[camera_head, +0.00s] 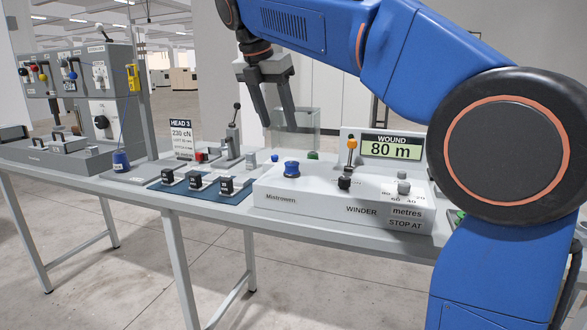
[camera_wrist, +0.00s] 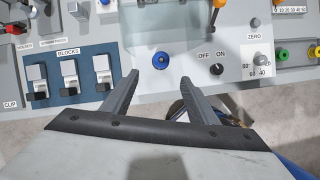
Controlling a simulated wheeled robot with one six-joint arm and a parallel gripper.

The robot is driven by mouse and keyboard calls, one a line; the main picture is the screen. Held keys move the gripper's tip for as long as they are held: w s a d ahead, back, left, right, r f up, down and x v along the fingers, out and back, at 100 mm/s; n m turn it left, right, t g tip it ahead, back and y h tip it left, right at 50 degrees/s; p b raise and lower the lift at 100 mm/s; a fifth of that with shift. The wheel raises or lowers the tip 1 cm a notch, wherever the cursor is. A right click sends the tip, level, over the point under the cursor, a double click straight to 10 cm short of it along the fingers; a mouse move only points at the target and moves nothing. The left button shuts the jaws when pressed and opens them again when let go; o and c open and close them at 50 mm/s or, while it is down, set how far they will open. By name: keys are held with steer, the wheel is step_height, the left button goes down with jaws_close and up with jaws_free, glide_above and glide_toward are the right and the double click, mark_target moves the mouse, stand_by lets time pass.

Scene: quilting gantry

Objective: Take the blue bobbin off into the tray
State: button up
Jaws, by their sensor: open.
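The blue bobbin (camera_head: 291,168) stands upright on the left part of the top of the grey winder (camera_head: 300,198). In the wrist view the bobbin (camera_wrist: 160,60) lies just beyond the fingertips, roughly midway between them. My gripper (camera_head: 279,122) is open and empty, above the bobbin and apart from it. In the wrist view the spread fingers (camera_wrist: 160,79) point toward the bobbin. I cannot clearly pick out the tray.
A clear guard panel (camera_head: 306,124) stands behind the bobbin. An orange-topped lever (camera_head: 351,145), a black knob (camera_head: 344,182) and the 80 m display (camera_head: 390,148) are to its right. A blue mat (camera_head: 200,187) with several black-and-white blocks lies left. A blue cone (camera_head: 121,162) stands farther left.

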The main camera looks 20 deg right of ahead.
glide_above(290, 164)
steer(key=s+a, duration=0.1)
steer(key=a, duration=0.1)
step_height(290, 164, down, 7)
steer(key=shift+s+f, duration=0.1)
steer(key=shift+x, duration=2.7)
steer(key=shift+s, duration=0.15)
steer(key=c, duration=1.1)
